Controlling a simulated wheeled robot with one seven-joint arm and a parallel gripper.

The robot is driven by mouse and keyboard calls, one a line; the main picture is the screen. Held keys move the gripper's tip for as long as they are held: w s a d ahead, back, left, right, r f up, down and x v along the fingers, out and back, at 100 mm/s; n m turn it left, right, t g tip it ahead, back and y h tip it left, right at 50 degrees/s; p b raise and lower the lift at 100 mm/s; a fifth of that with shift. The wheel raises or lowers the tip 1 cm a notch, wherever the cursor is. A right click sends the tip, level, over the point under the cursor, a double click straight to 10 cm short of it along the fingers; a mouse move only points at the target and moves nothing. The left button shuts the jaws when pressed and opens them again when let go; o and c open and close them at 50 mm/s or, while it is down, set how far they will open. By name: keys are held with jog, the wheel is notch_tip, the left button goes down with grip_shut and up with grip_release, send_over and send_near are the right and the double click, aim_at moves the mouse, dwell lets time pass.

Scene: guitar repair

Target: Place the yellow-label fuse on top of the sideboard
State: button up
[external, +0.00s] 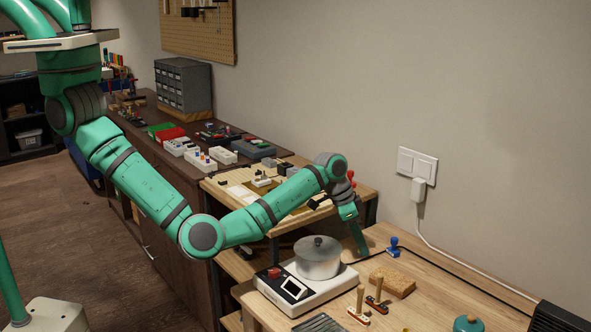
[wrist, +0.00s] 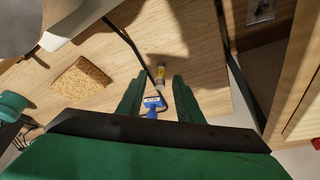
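My gripper (wrist: 158,80) is open and points down at the bench. Its green fingers stand either side of the line to the fuse, with nothing held; whether they are level with it is unclear. In the external view my gripper (external: 362,247) is low behind the pot. The dark brown sideboard (external: 172,217) runs along the wall at left, its top crowded with items.
A lidded metal pot (external: 317,258) on a white hotplate (external: 296,290) stands close to my gripper. A blue stamp (external: 393,246) and a cork block (external: 392,282) are nearby. A shelf table (external: 290,215) with parts lies between workbench and sideboard. A cable runs along the wall.

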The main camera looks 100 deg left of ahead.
jog(key=shift+c, duration=0.4)
grip_shut()
